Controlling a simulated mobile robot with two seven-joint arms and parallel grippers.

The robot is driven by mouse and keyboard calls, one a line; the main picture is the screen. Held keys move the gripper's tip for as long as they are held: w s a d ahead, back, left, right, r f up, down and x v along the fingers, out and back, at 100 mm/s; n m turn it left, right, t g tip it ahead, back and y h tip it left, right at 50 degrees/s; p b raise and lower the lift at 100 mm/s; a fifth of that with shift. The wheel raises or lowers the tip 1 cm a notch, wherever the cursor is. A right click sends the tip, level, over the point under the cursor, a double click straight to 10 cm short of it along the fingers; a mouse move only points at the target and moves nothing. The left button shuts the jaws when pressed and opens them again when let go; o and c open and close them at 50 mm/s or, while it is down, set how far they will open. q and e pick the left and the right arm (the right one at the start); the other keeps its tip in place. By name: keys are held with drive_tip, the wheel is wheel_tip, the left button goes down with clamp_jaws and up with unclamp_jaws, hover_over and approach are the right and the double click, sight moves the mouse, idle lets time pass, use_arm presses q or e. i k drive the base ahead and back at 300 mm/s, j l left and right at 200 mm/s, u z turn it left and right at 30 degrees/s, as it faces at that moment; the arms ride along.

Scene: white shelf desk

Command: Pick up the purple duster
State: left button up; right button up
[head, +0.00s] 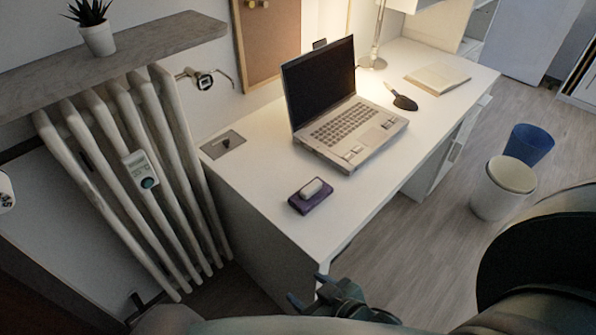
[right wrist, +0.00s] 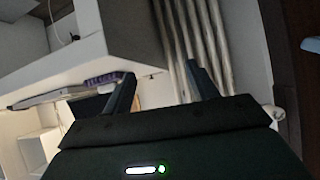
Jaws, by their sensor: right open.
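The purple duster (head: 311,200) lies on the white desk (head: 240,186) near its front left end, with a small pale piece on top. A purple edge of it also shows in the right wrist view (right wrist: 104,79), left of the fingers. My right gripper (head: 308,289) is open and empty. In the head view it is below the duster, off the desk's near corner and apart from the duster. My left gripper is not in view.
An open laptop (head: 352,130) stands on the desk just behind the duster. A dark mouse-like item (head: 404,102) and a notebook (head: 437,78) lie farther right. A white radiator (head: 130,185) stands left of the desk. A white bin (head: 500,190) and a blue bin (head: 530,144) stand on the floor.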

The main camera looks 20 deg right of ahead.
sight(312, 194)
drive_tip(key=i+j+z, duration=0.15)
drive_tip(key=i+z, duration=0.35)
drive_tip(key=z, duration=1.45)
